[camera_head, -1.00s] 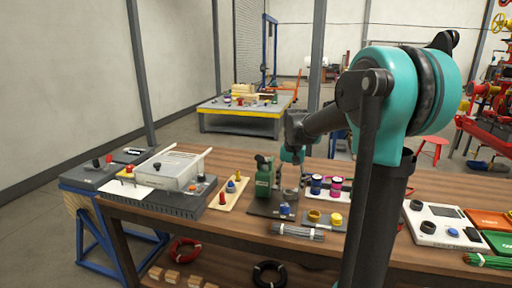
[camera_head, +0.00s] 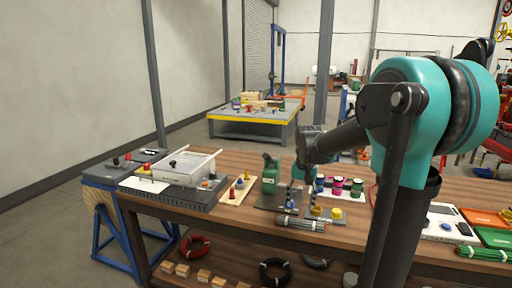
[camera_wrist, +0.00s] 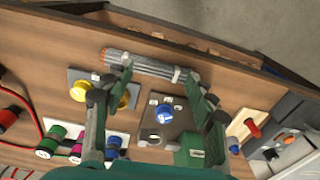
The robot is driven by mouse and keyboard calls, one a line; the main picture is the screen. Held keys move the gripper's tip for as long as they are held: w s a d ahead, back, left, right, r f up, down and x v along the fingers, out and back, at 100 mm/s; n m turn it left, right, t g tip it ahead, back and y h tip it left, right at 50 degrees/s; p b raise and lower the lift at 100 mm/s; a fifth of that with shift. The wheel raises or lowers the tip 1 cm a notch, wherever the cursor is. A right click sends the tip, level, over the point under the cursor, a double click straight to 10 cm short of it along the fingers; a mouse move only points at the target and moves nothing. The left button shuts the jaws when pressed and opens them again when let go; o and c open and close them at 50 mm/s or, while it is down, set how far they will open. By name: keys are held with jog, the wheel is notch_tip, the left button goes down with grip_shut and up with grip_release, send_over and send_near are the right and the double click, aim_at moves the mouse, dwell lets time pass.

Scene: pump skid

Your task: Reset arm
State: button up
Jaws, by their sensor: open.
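My gripper (camera_wrist: 158,88) is open in the wrist view, its two dark green fingers spread above the bench. Between and below the fingers lies a dark plate (camera_wrist: 182,122) with a blue knob (camera_wrist: 164,113). No object shows held between the fingers. In the head view, my teal arm stands at the right and reaches over the wooden bench (camera_head: 228,219). The gripper hangs low there, near the green bottle-like item (camera_head: 270,175), and its fingers are small and partly lost against the plate items.
A bundle of grey rods (camera_head: 300,223) lies at the bench's front edge.

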jog(key=s+d+f+n+t, duration=0.1)
jog(key=s+f, duration=0.5)
jog(key=s, duration=0.3)
jog(key=s+d+f+n+t, duration=0.1)
jog(key=s+d+f+t, duration=0.1)
jog(key=s+f, duration=0.4)
jog(key=s, duration=0.4)
jog(key=shift+s+f+n+t, duration=0.3)
jog(key=shift+f+n, duration=0.1)
